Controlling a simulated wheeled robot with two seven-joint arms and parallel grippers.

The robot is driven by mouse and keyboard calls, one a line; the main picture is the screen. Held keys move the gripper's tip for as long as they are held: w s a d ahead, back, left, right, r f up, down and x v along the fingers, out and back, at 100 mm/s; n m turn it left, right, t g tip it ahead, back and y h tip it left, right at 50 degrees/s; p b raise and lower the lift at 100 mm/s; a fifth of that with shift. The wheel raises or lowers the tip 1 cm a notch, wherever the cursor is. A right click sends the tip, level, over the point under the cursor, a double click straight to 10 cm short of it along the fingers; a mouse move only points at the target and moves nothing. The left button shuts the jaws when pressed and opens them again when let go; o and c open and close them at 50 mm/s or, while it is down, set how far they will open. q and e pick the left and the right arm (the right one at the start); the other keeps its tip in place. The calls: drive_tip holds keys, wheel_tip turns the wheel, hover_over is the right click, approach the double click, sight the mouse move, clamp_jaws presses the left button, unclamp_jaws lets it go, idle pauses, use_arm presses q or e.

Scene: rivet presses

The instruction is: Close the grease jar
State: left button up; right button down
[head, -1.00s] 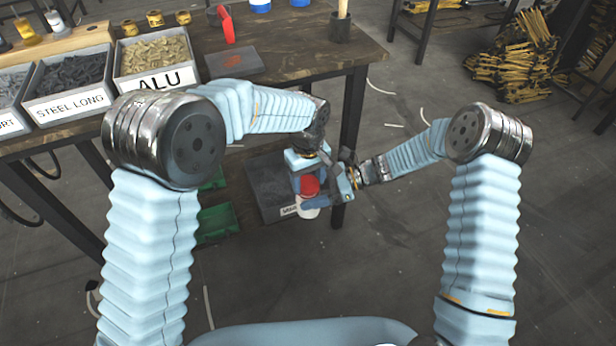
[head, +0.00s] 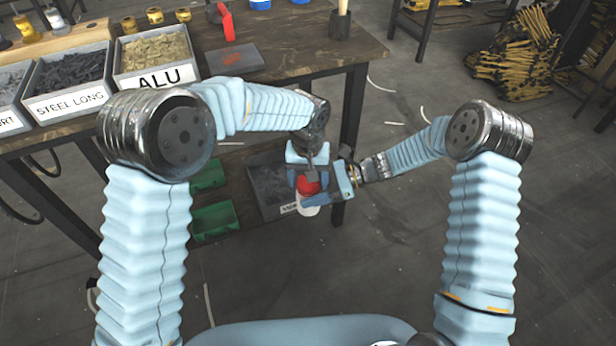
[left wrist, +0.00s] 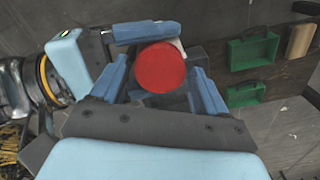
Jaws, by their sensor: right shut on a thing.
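The grease jar (head: 308,211) is white and shows below its red lid (head: 308,184) in the head view. My right gripper (head: 314,201) is shut on the jar from the right. My left gripper (head: 307,176) is above it, pointing down, with its fingers on either side of the lid. In the left wrist view the red lid (left wrist: 160,68) lies between the tips of my open left gripper (left wrist: 160,66), with narrow gaps at both sides. A finger of my right gripper (left wrist: 146,32) passes beside the lid. The lid hides most of the jar there; I cannot tell how tightly it sits.
The workbench (head: 290,62) with labelled bins (head: 160,78) stands behind and left. A table leg (head: 352,130) is near my right gripper. The floor in front is clear.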

use_arm(q)
drive_tip(key=shift+o, duration=0.6)
drive_tip(key=shift+r, duration=2.3)
drive_tip(key=shift+c, duration=0.9)
drive_tip(key=shift+r+n, duration=0.2)
drive_tip(key=shift+n, duration=0.1)
drive_tip(key=shift+c, duration=0.4)
wheel_tip(320, 180, up, 3)
drive_tip(key=n, duration=0.4)
drive_tip(key=shift+f+n, duration=0.1)
drive_tip(key=shift+n, duration=0.3)
